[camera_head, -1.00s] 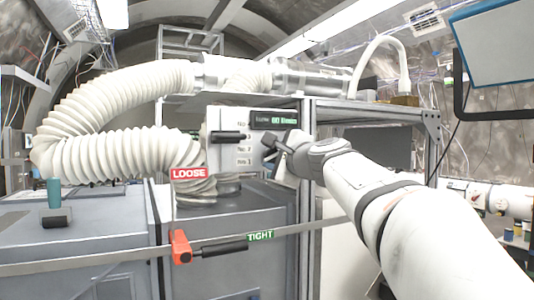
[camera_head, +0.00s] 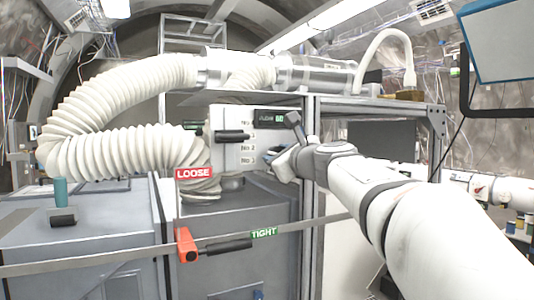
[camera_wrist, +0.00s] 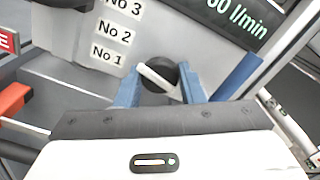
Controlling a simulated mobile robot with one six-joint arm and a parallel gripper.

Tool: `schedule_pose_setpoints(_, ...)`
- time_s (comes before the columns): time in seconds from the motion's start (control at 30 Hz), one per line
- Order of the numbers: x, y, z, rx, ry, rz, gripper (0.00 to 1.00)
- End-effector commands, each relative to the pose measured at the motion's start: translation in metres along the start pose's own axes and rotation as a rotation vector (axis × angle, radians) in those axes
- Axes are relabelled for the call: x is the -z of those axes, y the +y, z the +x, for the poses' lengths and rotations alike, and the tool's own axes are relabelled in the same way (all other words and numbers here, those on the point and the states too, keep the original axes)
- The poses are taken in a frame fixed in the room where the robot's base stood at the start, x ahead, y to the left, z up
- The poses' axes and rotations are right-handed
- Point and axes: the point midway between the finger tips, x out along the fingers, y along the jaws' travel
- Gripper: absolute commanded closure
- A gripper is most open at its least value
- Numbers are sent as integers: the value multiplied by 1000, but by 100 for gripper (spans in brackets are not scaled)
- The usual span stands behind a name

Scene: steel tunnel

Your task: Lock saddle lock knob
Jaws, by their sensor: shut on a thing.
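A red-orange clamp knob (camera_head: 186,244) with a black handle (camera_head: 228,247) sits on a flat metal rail (camera_head: 100,258). The handle points right, just below a green TIGHT label (camera_head: 264,233). A red LOOSE label (camera_head: 193,174) stands above the clamp. My gripper (camera_head: 277,155) is away from it, up and to the right, at the grey valve panel. In the wrist view, my gripper's blue fingers (camera_wrist: 158,88) are shut on a round black selector knob (camera_wrist: 157,73) with a white pointer, beside the No 1, No 2 and No 3 labels (camera_wrist: 114,33).
A white corrugated hose (camera_head: 110,150) curves over grey cabinets (camera_head: 235,225). A teal cylinder (camera_head: 60,191) stands on the left cabinet. Another black handle (camera_head: 232,135) sticks out of the panel. A metal frame post (camera_head: 308,200) stands beside my arm. Space before the rail looks open.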

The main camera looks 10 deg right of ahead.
Motion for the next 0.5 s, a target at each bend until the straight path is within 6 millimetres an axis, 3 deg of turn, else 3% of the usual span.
schedule_pose_setpoints(0.47,1,0,0,-1,1,16,88)
schedule_pose_setpoints(0.5,1,1,0,-1,1,16,64)
